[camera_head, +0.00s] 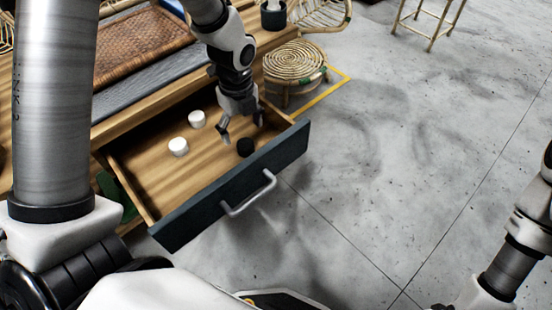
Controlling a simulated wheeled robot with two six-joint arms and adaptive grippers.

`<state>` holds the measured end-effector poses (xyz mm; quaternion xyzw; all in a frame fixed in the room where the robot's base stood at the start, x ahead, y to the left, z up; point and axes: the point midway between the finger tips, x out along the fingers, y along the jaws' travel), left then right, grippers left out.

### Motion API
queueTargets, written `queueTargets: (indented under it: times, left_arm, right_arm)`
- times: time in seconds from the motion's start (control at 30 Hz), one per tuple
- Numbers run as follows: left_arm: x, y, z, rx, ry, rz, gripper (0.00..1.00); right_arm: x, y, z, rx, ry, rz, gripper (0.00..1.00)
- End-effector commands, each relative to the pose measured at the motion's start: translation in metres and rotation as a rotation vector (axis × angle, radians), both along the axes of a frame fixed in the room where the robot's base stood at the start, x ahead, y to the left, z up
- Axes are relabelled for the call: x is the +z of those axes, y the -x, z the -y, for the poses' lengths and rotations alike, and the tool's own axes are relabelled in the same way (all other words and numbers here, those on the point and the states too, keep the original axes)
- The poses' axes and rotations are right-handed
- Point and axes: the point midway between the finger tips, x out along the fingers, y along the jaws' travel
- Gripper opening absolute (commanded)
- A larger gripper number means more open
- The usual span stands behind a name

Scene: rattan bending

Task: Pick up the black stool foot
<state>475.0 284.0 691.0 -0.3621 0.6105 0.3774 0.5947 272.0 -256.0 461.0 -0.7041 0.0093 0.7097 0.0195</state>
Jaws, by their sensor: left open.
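The black stool foot (245,147) is a small dark cylinder inside the open drawer (215,195), near the drawer's front panel. Two white feet lie in the same drawer, one nearer (178,147) and one farther back (197,119). My left gripper (241,135) points down over the drawer, open, with its fingers close around or just above the black foot; I cannot tell if they touch it. Part of my right arm shows at the right edge, but its gripper is not visible.
The drawer's dark front panel with a metal handle (250,194) stands open from the wooden table. A woven tray (148,47) lies on the table. A round rattan stool (295,62) stands just behind the drawer's right end.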

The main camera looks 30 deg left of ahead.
Motion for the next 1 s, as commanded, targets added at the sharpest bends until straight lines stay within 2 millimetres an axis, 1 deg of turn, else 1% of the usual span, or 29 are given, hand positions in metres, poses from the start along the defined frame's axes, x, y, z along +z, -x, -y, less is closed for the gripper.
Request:
queueTargets:
  times: [0.03,0.13,0.33,0.47,0.53,0.6,0.77,0.8,0.87,0.9,0.93,0.97,1.0]
  left_arm:
    - [-0.006,-0.004,-0.001,-0.006,0.000,0.016,0.80]
    - [-0.010,-0.006,-0.002,-0.012,-0.001,0.022,0.80]
    - [-0.034,-0.006,-0.002,-0.011,0.000,0.021,0.80]
    - [-0.060,-0.007,-0.004,-0.011,0.000,0.021,0.80]
    - [-0.071,-0.007,-0.004,-0.011,-0.001,0.020,0.80]
    - [-0.076,-0.007,-0.004,-0.011,0.000,0.021,0.80]
    - [-0.075,-0.007,-0.004,-0.010,0.000,0.022,0.80]
    - [-0.075,-0.007,-0.004,-0.010,0.000,0.022,0.77]
    - [-0.075,-0.007,-0.004,-0.010,0.000,0.022,0.56]
    - [-0.075,-0.007,-0.004,-0.010,0.000,0.022,0.41]
    - [-0.075,-0.007,-0.004,-0.010,0.000,0.022,0.31]
    - [-0.075,-0.007,-0.004,-0.010,0.000,0.022,0.28]
    - [-0.075,-0.007,-0.004,-0.010,0.000,0.021,0.28]
  right_arm:
    - [-0.012,0.000,0.000,0.001,0.000,0.000,0.64]
    - [-0.015,0.000,0.000,0.002,0.000,-0.001,0.64]
    - [-0.023,0.000,0.000,0.002,0.000,-0.001,0.64]
    - [-0.037,0.000,-0.001,0.002,0.000,-0.001,0.64]
    - [-0.041,0.001,-0.001,0.002,0.000,-0.001,0.64]
    - [-0.042,0.001,-0.001,0.002,0.000,-0.001,0.64]
    - [-0.040,0.001,0.000,0.002,0.000,-0.001,0.64]
    - [-0.040,0.001,0.000,0.002,0.000,-0.001,0.64]
    - [-0.040,0.001,0.000,0.002,0.000,-0.001,0.64]
    - [-0.040,0.001,0.000,0.002,0.000,-0.001,0.64]
    - [-0.040,0.001,0.000,0.002,0.000,-0.001,0.64]
    - [-0.040,0.001,0.000,0.002,0.000,-0.001,0.64]
    - [-0.040,0.001,0.000,0.002,0.000,-0.001,0.64]
